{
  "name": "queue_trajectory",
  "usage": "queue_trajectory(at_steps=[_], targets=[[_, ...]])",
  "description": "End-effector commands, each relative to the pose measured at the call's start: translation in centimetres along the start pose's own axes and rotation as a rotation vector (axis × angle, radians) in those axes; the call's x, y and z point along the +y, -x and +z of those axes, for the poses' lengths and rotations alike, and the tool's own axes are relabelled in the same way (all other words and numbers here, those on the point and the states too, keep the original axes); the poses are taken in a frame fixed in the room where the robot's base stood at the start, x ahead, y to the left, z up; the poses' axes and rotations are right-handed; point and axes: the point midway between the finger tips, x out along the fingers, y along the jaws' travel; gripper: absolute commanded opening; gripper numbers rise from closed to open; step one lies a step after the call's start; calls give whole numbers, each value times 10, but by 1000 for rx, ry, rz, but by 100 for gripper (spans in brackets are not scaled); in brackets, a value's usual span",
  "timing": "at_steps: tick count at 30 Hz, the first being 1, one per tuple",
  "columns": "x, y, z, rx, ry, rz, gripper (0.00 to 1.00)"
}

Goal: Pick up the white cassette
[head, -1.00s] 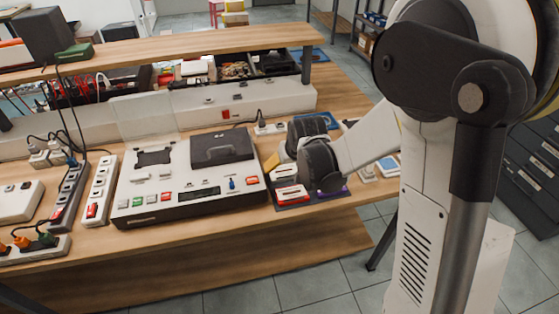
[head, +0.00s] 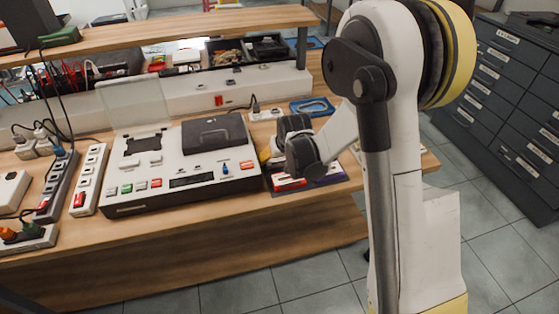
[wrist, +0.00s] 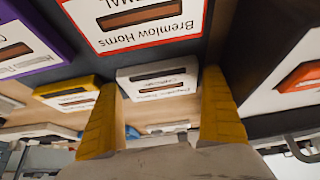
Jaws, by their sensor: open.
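The white cassette (wrist: 158,80) shows in the wrist view between the two yellow fingers of my gripper (wrist: 161,108). A finger stands on each side of it. The fingers are apart, and whether they touch its sides I cannot tell. In the head view my gripper (head: 268,158) points down over the dark cassette tray beside the deck, and it hides the white cassette there.
In the wrist view a red-edged cassette (wrist: 135,22) lies close by, with a purple cassette (wrist: 25,45) and a yellow cassette (wrist: 68,92) at the left. The white deck (head: 190,165) stands left of the tray in the head view. Power strips (head: 88,180) lie further left.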

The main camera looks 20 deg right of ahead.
Motion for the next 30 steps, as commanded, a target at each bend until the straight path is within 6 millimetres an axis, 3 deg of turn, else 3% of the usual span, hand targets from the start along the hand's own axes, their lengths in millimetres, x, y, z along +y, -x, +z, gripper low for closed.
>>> queue_trajectory(at_steps=[1,4,5,19,27,30], targets=[[0,0,0,0,0,0,93],[0,1,0,0,0,0,62],[0,1,0,0,0,0,56],[0,6,-3,0,0,0,56],[0,42,-24,0,0,0,56],[21,58,-18,0,-5,2,56]])
